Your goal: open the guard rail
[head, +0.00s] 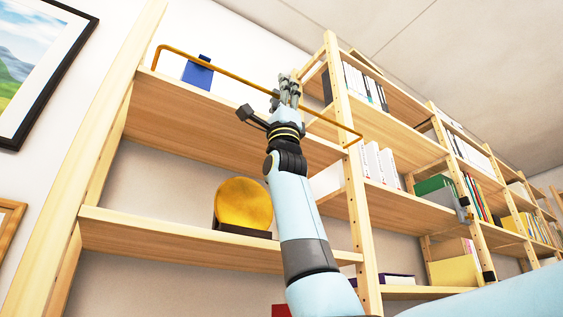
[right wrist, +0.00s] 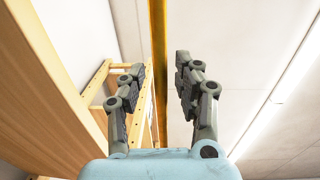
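The guard rail (head: 220,70) is a thin orange-yellow bar across the front of the upper shelf (head: 190,115), with bent ends near the two uprights. My right gripper (head: 288,82) is raised to the rail near its middle. In the right wrist view the rail (right wrist: 158,50) runs between the two grey fingers of my right gripper (right wrist: 158,75). The fingers stand apart, with gaps visible beside the bar, so they are not closed on it. My left gripper is not in view.
A blue object (head: 198,73) stands on the upper shelf behind the rail. A round golden plate (head: 243,204) stands on the shelf below, left of my right arm. More shelves with books (head: 380,165) extend right. A framed picture (head: 35,60) hangs at left.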

